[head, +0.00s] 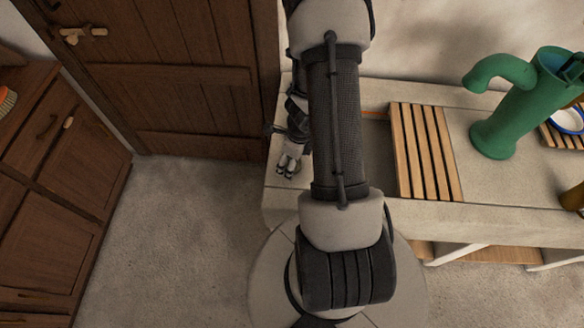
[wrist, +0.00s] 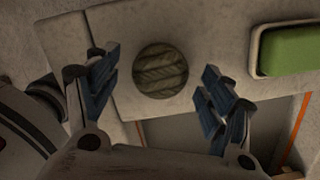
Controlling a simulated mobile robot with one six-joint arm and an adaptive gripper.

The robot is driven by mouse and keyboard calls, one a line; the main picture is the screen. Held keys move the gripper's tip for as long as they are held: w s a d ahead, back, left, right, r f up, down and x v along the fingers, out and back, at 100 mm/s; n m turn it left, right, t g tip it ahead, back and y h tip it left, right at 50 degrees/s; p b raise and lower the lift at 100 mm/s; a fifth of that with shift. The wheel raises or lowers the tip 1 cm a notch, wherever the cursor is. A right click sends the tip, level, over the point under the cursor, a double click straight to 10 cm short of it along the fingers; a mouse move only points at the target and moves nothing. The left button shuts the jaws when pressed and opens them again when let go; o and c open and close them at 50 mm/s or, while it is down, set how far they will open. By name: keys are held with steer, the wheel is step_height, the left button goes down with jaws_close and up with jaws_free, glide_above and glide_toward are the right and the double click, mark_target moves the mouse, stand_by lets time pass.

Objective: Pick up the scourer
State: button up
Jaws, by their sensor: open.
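The scourer (wrist: 160,70) is a round, grey-brown, ridged pad lying on the pale stone counter in the wrist view. My gripper (wrist: 158,88) is open, with one blue-padded finger to the left of the scourer and the other to the right. The scourer shows in the gap between them, and neither finger appears to touch it. In the head view my gripper (head: 288,168) is low over the left end of the counter, partly behind my arm. I cannot make out the scourer in the head view.
A green block (wrist: 290,50) sits in a pale dish right of my gripper. A sunken basin (head: 378,150), a slatted wooden rack (head: 425,150) and a green pump (head: 515,110) lie further right on the counter. A wooden door (head: 180,80) stands to the left.

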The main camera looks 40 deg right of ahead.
steer(key=shift+f, duration=0.45)
steer(key=shift+r, duration=0.1)
steer(key=shift+c, duration=0.3)
steer(key=c, duration=0.9)
step_height(320, 180, up, 20)
steer(key=p, duration=1.8)
